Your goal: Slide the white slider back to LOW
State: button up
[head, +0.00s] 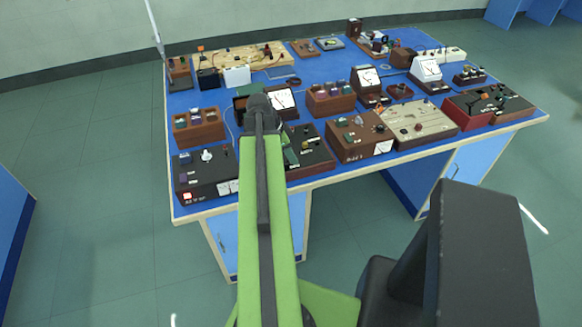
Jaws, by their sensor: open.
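I cannot make out a white slider or a LOW mark at this size. A black box (192,180) at the table's front left has a white knob (207,155), a lit red switch (187,197) and white labels. My green arm rises in front of the table and hides part of this box's right side. A dark box (312,160) with small parts on top stands just right of the arm, partly covered.
The blue table (205,213) is crowded with instruments. A brown box (352,155), a beige panel (440,116) and a red-sided black box (475,118) line the front right. Wooden blocks (200,136) and meters (281,99) stand behind. Floor in front is open.

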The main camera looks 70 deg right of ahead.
jog(key=shift+b+x, duration=0.3)
jog(key=shift+x, duration=0.45)
grip_shut()
jog(key=shift+a, duration=0.1)
dwell(0.8)
